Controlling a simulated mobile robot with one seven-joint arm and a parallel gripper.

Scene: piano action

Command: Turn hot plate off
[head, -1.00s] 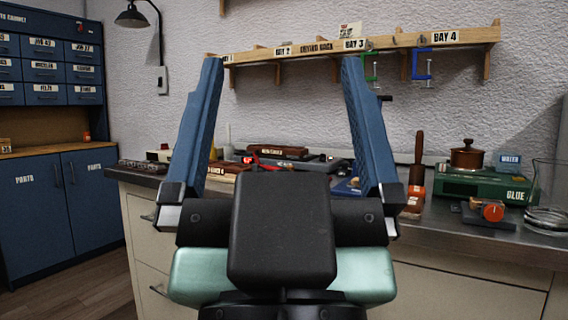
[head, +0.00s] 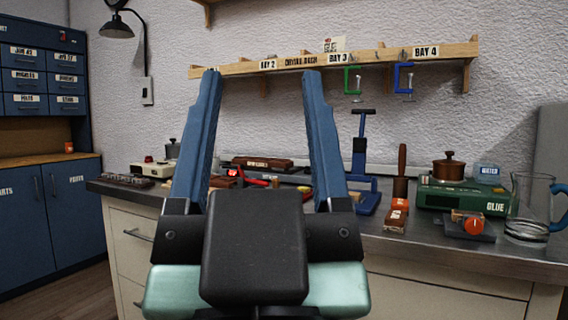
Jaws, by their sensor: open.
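The hot plate (head: 465,196) is a green box labelled GLUE on the right part of the metal bench. A lidded copper-brown pot (head: 449,168) stands on it. In front of it is a small dark block with an orange-red knob (head: 474,226); the knob's setting is too small to read. My gripper (head: 260,80) is in the centre foreground, pointing up and away. Its two blue fingers are apart with nothing between them. It is well left of the hot plate and the knob, touching neither.
A glass jug (head: 530,208) stands right of the knob. A wall rack (head: 380,57) with clamps hangs above. Small items crowd the bench behind my gripper.

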